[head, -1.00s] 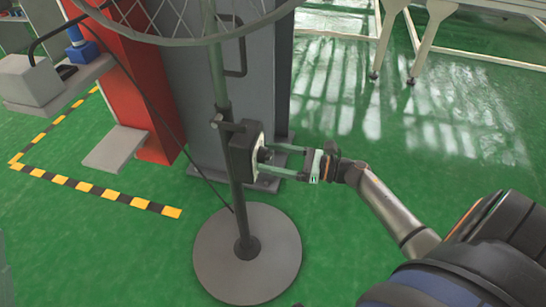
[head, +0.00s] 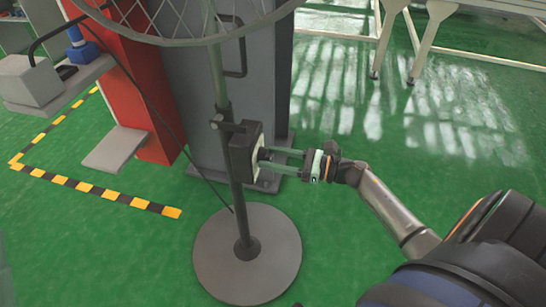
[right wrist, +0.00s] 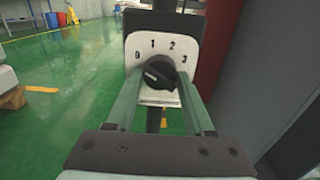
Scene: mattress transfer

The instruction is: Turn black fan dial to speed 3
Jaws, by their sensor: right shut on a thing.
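The black fan dial (right wrist: 158,73) sits on a white plate (right wrist: 162,50) marked 0, 1, 2 and 3 in the right wrist view. Its ridge is slanted; I cannot tell for sure which number it points at. The plate is on the side of the dark control box (head: 243,150) on the fan's pole (head: 236,190). My right gripper (head: 267,160) reaches in from the right and is shut on the dial, one green finger on each side. In the head view the fingers largely hide the dial. My left gripper is not in view.
The fan's round base (head: 225,265) stands on the green floor, and its wire cage (head: 190,38) hangs over the top of the view. A grey cabinet (head: 190,90) and a red column (head: 152,85) stand close behind the pole.

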